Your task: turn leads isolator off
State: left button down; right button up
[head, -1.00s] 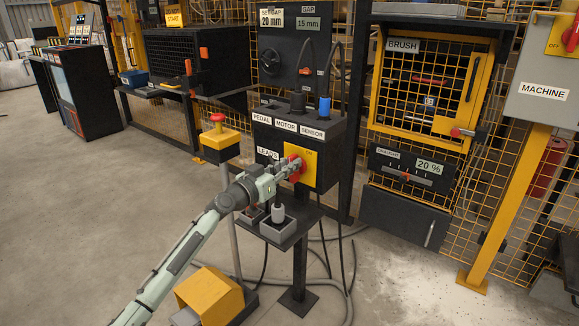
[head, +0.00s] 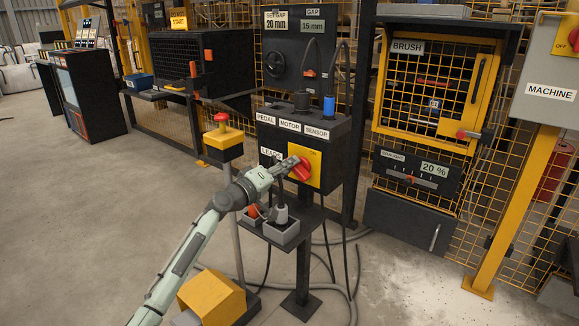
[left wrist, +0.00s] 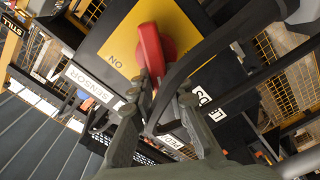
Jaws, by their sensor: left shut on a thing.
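The leads isolator is a red rotary handle (head: 302,171) on a yellow plate (head: 314,157), on the front of a black box (head: 334,150) marked LEADS. My left gripper (head: 287,166) reaches the handle from the lower left and is shut on it. In the left wrist view the red handle (left wrist: 152,55) runs down between the fingertips of my left gripper (left wrist: 157,105), and a dark cable partly covers it. The word ON shows on the yellow plate (left wrist: 112,47) beside it. My right gripper is not in view.
Leads stand in the box top marked PEDAL, MOTOR and SENSOR, with a blue plug (head: 328,107). Below is a tray (head: 281,229) with plugs. A yellow pedal (head: 212,292) is on the floor.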

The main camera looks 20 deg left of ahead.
pick_arm(q)
jog(key=n, duration=0.3)
jog(key=f+n+p, duration=0.1)
jog(key=n, duration=0.2)
jog(key=shift+a+f, duration=0.1)
jog(key=shift+a, duration=0.05)
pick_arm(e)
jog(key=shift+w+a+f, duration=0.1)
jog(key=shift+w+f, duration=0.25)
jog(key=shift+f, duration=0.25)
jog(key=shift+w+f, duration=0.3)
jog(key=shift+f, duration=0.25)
pick_arm(q)
jog(key=shift+n, duration=0.3)
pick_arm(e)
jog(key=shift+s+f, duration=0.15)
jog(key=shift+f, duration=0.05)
pick_arm(q)
jog(key=c, duration=1.5)
grip_release()
jog(key=v, duration=1.2)
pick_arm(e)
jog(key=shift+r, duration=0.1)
